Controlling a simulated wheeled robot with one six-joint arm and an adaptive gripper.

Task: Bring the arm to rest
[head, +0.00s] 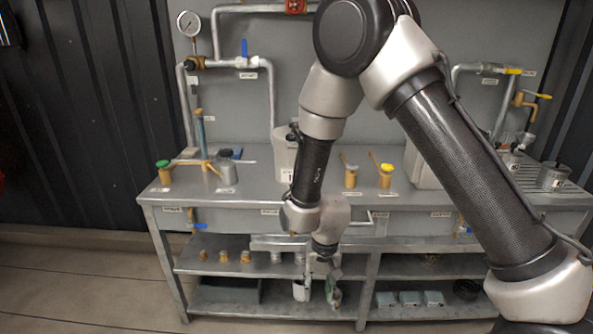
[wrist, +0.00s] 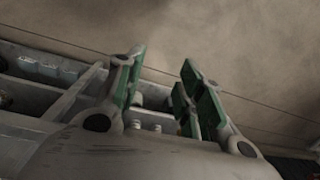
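My arm spans the middle and right of the head view, bent at its elbow above the bench. My gripper (head: 333,286) hangs low in front of the bench's lower shelves, near a white cup-like container (head: 301,290). The wrist view shows my gripper (wrist: 160,85) with its two green-padded fingers apart and nothing between them. In the head view the gripper is small and partly blends with the shelf behind it, so its distance from the shelf is hard to tell.
A metal bench (head: 240,190) carries bottles, pipes and a white bucket (head: 285,155). A pressure gauge (head: 189,23) and a blue-handled valve (head: 245,50) are on the back panel. Small grey boxes (head: 409,298) sit on the bottom shelf. The floor (head: 80,285) at left is clear.

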